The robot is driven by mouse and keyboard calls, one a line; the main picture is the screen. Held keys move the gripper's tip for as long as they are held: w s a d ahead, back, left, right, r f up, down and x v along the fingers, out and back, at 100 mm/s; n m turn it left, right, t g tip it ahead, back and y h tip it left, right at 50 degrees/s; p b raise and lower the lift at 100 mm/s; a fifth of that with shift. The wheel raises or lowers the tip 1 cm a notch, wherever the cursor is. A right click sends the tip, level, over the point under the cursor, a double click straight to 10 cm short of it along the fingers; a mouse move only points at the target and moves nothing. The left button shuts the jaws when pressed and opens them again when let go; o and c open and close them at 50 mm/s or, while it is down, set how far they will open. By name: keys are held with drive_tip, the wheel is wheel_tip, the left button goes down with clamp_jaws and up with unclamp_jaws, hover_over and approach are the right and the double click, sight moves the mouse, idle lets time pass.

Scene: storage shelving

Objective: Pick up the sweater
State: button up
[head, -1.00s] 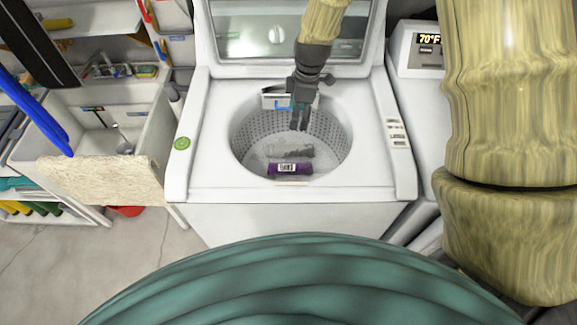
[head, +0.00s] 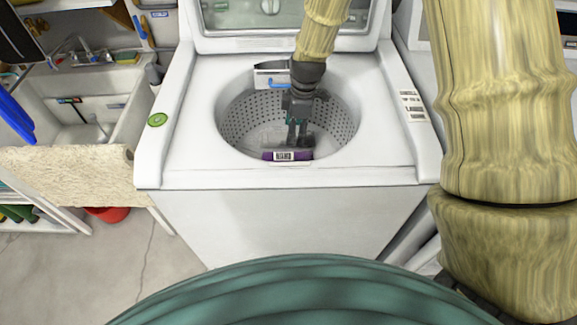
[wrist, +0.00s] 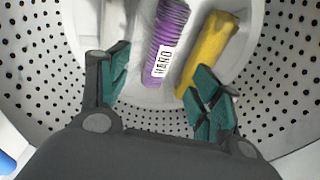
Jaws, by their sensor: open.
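I see nothing that I can clearly tell is a sweater. A purple ribbed roll with a white label (head: 275,156) lies at the bottom of the washer tub; in the wrist view it (wrist: 171,30) is between my open fingers. A yellow object (wrist: 212,42) lies beside it, to its right. My gripper (head: 299,138) points down into the tub, above and behind the purple roll in the head view. Its fingers (wrist: 160,75) are spread and empty, and I cannot tell whether they touch anything.
The perforated tub wall (head: 343,122) surrounds my gripper closely. The white washer top (head: 398,165) rings the opening, and the raised lid (head: 215,43) stands behind. A sink (head: 120,75) is at left.

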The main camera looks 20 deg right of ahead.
sight(288, 153)
drive_tip(key=shift+w+a+f, duration=0.1)
drive_tip(key=shift+a+f, duration=0.1)
drive_tip(key=shift+f, duration=1.45)
drive_tip(key=shift+a+f, duration=0.15)
drive_tip(key=shift+f, duration=1.45)
drive_tip(key=shift+w+a+f+p, duration=0.1)
drive_tip(key=shift+a+f+p, duration=0.1)
drive_tip(key=shift+f, duration=0.65)
drive_tip(key=shift+s+a+f+p, duration=0.1)
drive_tip(key=shift+a+f+p, duration=0.1)
drive_tip(key=shift+f, duration=0.7)
drive_tip(key=shift+w+a+f+p, duration=0.1)
drive_tip(key=shift+a+f+p, duration=0.1)
drive_tip(key=shift+f, duration=0.65)
drive_tip(key=c, duration=1)
drive_tip(key=shift+r, duration=0.1)
